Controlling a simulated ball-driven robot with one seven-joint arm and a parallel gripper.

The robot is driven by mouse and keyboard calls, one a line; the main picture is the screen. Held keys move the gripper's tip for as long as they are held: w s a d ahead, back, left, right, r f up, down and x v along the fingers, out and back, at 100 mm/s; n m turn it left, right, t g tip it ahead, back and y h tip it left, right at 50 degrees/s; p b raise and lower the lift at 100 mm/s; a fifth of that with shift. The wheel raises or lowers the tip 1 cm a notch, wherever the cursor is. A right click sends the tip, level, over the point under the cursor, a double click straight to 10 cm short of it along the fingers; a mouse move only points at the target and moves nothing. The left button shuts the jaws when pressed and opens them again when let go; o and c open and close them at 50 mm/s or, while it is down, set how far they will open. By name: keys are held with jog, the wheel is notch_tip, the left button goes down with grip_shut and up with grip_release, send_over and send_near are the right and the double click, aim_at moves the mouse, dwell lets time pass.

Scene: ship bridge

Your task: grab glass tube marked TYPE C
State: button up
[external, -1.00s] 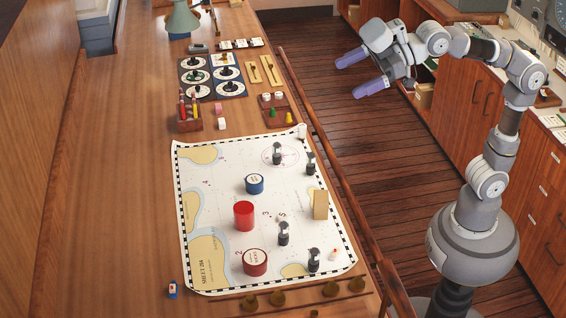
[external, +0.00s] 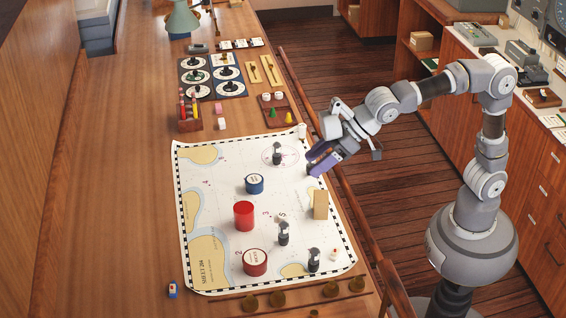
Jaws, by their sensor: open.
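Several small upright pieces with dark tops and bases stand on the chart: one at the upper middle (external: 277,153), one at the lower middle (external: 284,234) and one at the lower right (external: 314,261). They may be the glass tubes. Their markings are too small to read, so I cannot tell which is TYPE C. My gripper (external: 314,162), with purple fingers, is open over the chart's upper right edge. It hides the spot where another such piece stood earlier. I cannot tell whether it touches that piece.
The chart (external: 225,165) also bears a blue drum (external: 254,184), a red cylinder (external: 244,215), a dark red drum (external: 255,262) and a tan block (external: 320,204). A wooden rail (external: 335,170) runs along the table's right edge. The table left of the chart is mostly clear.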

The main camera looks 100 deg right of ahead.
jog(key=g, duration=0.2)
send_over(314, 260)
jog(key=d, duration=0.3)
notch_tip(314, 260, down, 11)
jog(key=f+g, duration=0.1)
jog(key=f, duration=0.6)
jog(key=a+f+g, duration=0.1)
jog(key=f, duration=0.7)
jog(key=f+m+g+b, duration=0.1)
jog(key=f, duration=0.6)
jog(key=shift+s+a+f+h, duration=0.15)
jog(key=shift+a+f+h, duration=0.1)
jog(key=shift+h, duration=0.15)
jog(key=shift+s+r, duration=0.1)
jog(key=shift+r, duration=0.05)
jog(key=shift+c, duration=0.2)
jog(key=c, duration=1)
